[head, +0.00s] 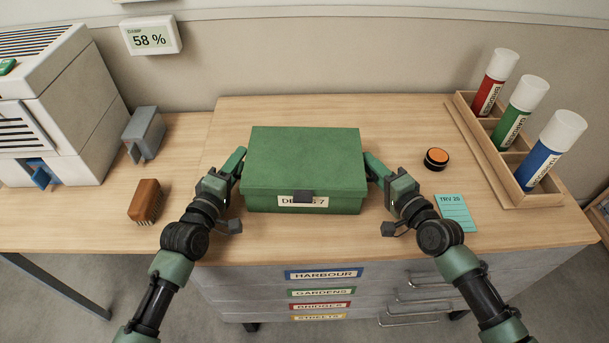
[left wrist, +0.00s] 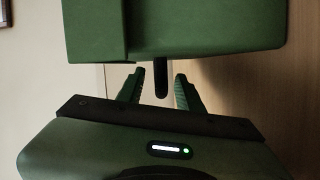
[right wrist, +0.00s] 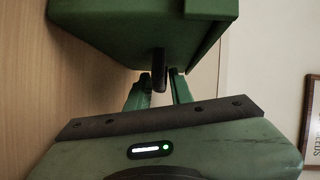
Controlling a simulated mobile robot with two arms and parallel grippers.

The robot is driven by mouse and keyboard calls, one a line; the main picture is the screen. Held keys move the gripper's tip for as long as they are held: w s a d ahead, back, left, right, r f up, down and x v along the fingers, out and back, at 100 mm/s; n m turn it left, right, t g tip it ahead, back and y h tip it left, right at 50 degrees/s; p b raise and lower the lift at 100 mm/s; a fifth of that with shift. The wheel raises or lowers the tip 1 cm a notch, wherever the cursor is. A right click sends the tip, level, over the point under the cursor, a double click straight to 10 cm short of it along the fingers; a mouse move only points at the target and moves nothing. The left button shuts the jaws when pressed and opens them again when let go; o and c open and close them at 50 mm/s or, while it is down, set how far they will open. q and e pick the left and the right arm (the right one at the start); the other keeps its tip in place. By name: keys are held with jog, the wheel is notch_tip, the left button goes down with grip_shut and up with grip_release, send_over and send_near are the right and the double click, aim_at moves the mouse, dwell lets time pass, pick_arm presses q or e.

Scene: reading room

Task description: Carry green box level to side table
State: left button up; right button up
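The green box (head: 305,165), lid shut, with a dark front latch and a label partly covered by it, rests level on the wooden cabinet top (head: 330,232). My left gripper (head: 238,163) is at its left side; in the left wrist view its fingers (left wrist: 159,80) stand open either side of a dark side handle (left wrist: 161,84), with gaps. My right gripper (head: 371,166) is at its right side; in the right wrist view its fingers (right wrist: 159,80) lie close around the other handle (right wrist: 158,62). Whether they touch it is unclear.
An orange-topped round tin (head: 436,158) and a blue card (head: 455,212) lie to the right, before a wooden rack (head: 487,150) of capped tubes. A brush (head: 146,201), a grey metal object (head: 145,134) and a white machine (head: 60,100) are at left. Labelled drawers are below.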

pick_arm(q)
jog(key=c, duration=0.3)
pick_arm(e)
jog(key=c, duration=0.3)
pick_arm(q)
grip_shut()
pick_arm(e)
grip_shut()
pick_arm(q)
jog(key=shift+f, duration=0.1)
dwell(0.3)
jog(key=shift+r, duration=0.35)
pick_arm(e)
jog(key=shift+r, duration=0.3)
